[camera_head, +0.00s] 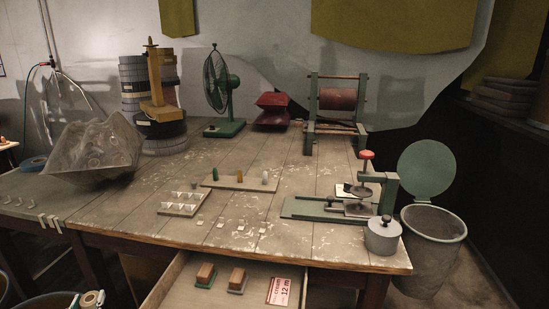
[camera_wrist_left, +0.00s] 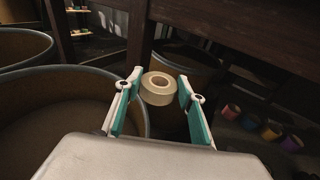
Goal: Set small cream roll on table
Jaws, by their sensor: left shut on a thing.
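The small cream roll (camera_wrist_left: 158,96) is held between the fingertips of my left gripper (camera_wrist_left: 160,92) in the left wrist view. In the head view the roll (camera_head: 89,299) shows at the bottom left, between the teal fingers of the left gripper (camera_head: 88,301). It is in front of and below the edge of the wooden table (camera_head: 130,208), apart from the tabletop. My right gripper is in neither view.
The open drawer (camera_head: 255,295) below the table holds stamps and a red card. On the table stand a board with pegs (camera_head: 240,182), a small spiked tray (camera_head: 184,203), a green press (camera_head: 330,208) and a fan (camera_head: 222,90). Bare planks lie between them.

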